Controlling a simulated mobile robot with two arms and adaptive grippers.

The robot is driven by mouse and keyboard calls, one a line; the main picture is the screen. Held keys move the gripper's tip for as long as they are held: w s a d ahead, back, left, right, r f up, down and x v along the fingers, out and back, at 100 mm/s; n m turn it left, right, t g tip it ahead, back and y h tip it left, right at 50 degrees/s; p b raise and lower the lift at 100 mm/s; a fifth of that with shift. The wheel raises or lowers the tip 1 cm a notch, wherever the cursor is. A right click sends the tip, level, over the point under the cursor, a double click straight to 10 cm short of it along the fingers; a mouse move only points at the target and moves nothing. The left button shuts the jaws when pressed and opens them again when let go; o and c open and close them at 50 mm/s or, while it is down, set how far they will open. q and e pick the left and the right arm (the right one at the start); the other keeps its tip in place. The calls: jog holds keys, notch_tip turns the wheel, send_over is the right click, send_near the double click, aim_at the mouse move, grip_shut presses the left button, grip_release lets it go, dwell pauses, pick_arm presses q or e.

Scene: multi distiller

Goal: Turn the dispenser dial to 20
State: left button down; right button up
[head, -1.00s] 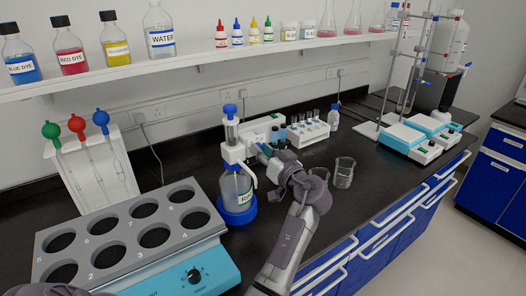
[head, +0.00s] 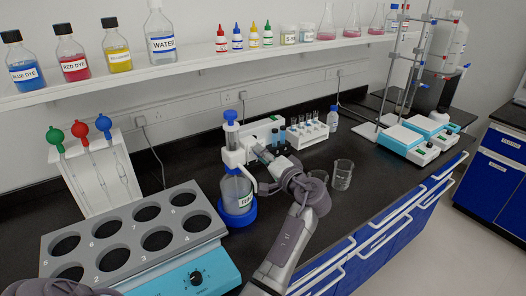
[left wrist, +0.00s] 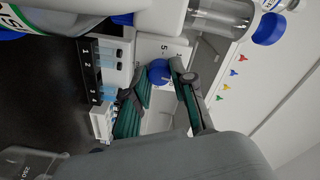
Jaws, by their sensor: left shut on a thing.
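The dispenser (head: 236,188) is a clear bottle with a white head, a blue top cap and a blue base ring, upright on the black bench. Its dial is the blue knob (left wrist: 159,73) in the left wrist view, on the white head beside printed numbers, with a "5" readable. My left gripper (head: 262,154) reaches the dispenser head from the right. In the left wrist view its teal-padded fingers (left wrist: 160,84) are closed around the dial. The dial's exact setting is not readable. In the head view the gripper hides the dial.
A beaker (head: 342,175) stands right of my left wrist. Behind the gripper is a white test-tube rack (head: 306,136). A grey block with numbered holes (head: 128,228) sits left of the dispenser, below a pipette stand (head: 98,178). A shelf with bottles runs above.

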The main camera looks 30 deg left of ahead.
pick_arm(q)
jog(key=shift+r+m+p, duration=0.15)
jog(key=shift+m+p, duration=2.2)
jog(key=shift+m, duration=1.15)
jog(key=c, duration=1)
grip_release()
jog(key=shift+w, duration=0.1)
